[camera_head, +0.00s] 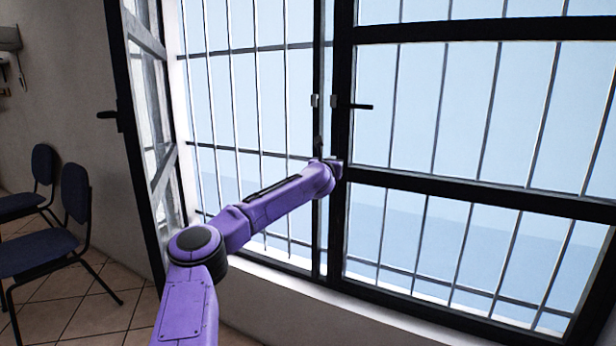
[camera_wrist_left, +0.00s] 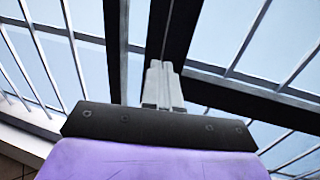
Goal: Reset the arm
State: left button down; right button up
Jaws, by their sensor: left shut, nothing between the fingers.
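My left arm is purple and reaches from the bottom of the head view up to the dark window frame (camera_head: 340,230). My left gripper (camera_head: 320,148) is at the far end of this arm, small and hard to make out against the dark upright of the frame. In the left wrist view the pale fingers of the left gripper (camera_wrist_left: 161,72) are together, with nothing held between them. Dark window bars and sky lie beyond them. I cannot tell whether the fingers touch the frame. My right gripper is in neither view.
An open window sash (camera_head: 150,130) with a dark handle (camera_head: 107,115) stands to the left of my arm. A closed pane with a handle (camera_head: 361,106) is to the right. White bars lie outside. Blue chairs (camera_head: 75,195) stand on the tiled floor at left.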

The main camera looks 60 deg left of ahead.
pick_arm(q)
jog(key=a+f+b+v, duration=0.1)
jog(key=v, duration=0.6)
jog(key=shift+s+d, duration=0.25)
jog(key=shift+s, duration=0.45)
